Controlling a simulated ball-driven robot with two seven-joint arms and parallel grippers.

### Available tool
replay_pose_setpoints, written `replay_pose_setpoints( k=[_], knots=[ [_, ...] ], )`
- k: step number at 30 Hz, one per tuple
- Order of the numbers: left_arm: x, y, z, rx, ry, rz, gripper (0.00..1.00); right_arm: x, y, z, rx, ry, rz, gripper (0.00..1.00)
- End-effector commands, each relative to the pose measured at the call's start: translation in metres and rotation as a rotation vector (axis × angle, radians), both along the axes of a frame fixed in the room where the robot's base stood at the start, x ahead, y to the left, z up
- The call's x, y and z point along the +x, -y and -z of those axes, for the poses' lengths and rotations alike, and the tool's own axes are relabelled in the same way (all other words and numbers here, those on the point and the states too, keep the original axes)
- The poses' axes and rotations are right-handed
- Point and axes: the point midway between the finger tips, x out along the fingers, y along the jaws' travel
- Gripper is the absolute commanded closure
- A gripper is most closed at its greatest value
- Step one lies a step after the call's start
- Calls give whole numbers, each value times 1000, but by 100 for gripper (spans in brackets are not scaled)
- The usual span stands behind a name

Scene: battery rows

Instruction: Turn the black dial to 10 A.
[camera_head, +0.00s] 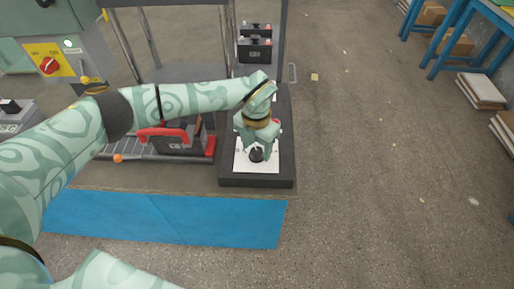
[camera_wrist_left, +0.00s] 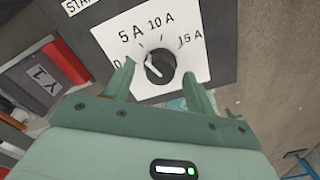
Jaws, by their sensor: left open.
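The black dial (camera_wrist_left: 160,66) sits on a white scale plate (camera_wrist_left: 110,37) marked 0, 5 A, 10 A and 15 A. A white mark shows on the dial's left side, on the side toward the 0; its exact reading is hard to tell. In the head view the dial (camera_head: 256,155) is just below my left gripper (camera_head: 258,147). In the left wrist view my left gripper (camera_wrist_left: 158,84) is open, with one finger on each side of the dial's near edge; I cannot tell whether they touch it. My right gripper is not in view.
The plate is on a dark panel (camera_head: 240,183) at the end of a bench. A red-handled battery (camera_head: 178,140) stands left of it, and black batteries (camera_head: 254,49) stand farther back. A blue mat (camera_head: 160,220) lies in front. The floor to the right is mostly clear.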

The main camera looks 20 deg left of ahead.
Motion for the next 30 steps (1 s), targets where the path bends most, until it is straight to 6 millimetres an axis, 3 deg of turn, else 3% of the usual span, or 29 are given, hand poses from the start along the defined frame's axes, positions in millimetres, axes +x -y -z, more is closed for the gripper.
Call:
replay_pose_setpoints(
  k=[10, 15, 30],
  knots=[
    [0, 0, 4, -1, 0, 0, 47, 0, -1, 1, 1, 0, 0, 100],
    [0, 0, 4, 0, 0, 0, 89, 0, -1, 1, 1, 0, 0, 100],
    [0, 0, 1, 2, 2, 118, 89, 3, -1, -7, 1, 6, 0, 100]
  ],
)
